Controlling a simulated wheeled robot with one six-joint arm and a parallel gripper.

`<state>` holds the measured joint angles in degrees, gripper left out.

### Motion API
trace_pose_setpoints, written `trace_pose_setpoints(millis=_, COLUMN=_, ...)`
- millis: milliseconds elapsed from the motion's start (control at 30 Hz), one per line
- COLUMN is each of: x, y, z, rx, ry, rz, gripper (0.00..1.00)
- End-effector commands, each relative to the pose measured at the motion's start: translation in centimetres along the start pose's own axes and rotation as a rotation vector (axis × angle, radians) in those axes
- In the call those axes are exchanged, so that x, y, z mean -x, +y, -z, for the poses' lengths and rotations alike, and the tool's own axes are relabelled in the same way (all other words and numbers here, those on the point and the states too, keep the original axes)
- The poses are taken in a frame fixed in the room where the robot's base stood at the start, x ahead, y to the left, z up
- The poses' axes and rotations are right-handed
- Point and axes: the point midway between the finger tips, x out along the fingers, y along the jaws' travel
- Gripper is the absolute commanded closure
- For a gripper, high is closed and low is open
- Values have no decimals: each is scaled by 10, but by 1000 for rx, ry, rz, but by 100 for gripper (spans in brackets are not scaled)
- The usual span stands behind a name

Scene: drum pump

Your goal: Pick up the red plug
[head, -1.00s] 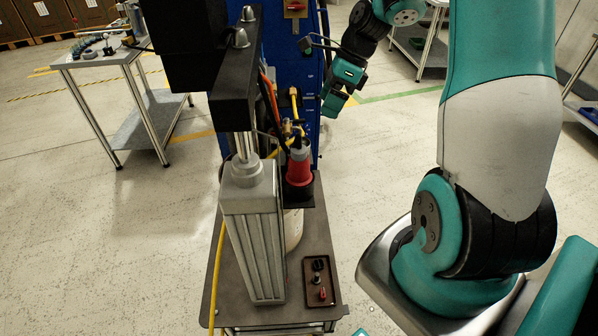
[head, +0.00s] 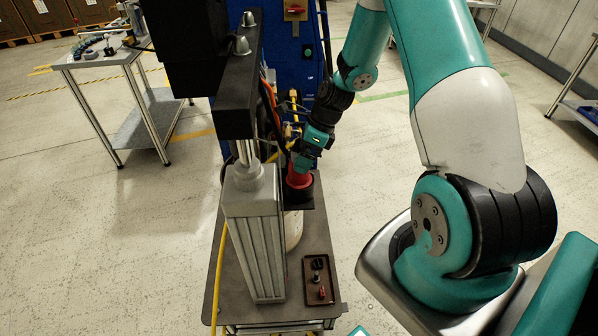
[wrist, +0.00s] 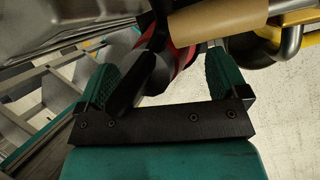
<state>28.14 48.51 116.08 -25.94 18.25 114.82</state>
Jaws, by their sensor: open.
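The red plug (head: 299,181) stands upright on a dark bracket beside the grey ribbed column of the pump cart. My gripper (head: 302,160) is at the plug's top in the head view and covers its upper part. In the wrist view my gripper (wrist: 163,70) is open, with one green-padded finger on each side. The red plug (wrist: 182,57) shows between and just beyond the fingers, with a dark part in front of it. I cannot tell whether either finger touches it.
The grey column (head: 255,235) stands close on the left. A yellow hose (head: 219,265) and cables run beside it and behind the plug. A small dark tray (head: 318,280) lies on the cart top (head: 225,290). A blue cabinet (head: 270,75) stands behind.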

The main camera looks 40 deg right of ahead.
Motion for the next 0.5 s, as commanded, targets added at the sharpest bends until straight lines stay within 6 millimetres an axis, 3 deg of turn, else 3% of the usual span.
trace_pose_setpoints(millis=200, x=-22, y=0, z=0, rx=0, ry=0, rz=-1, gripper=8)
trace_pose_setpoints(millis=433, x=-24, y=0, z=0, rx=0, ry=-1, rz=1, gripper=8)
trace_pose_setpoints(millis=500, x=-24, y=0, z=0, rx=0, ry=-1, rz=1, gripper=24)
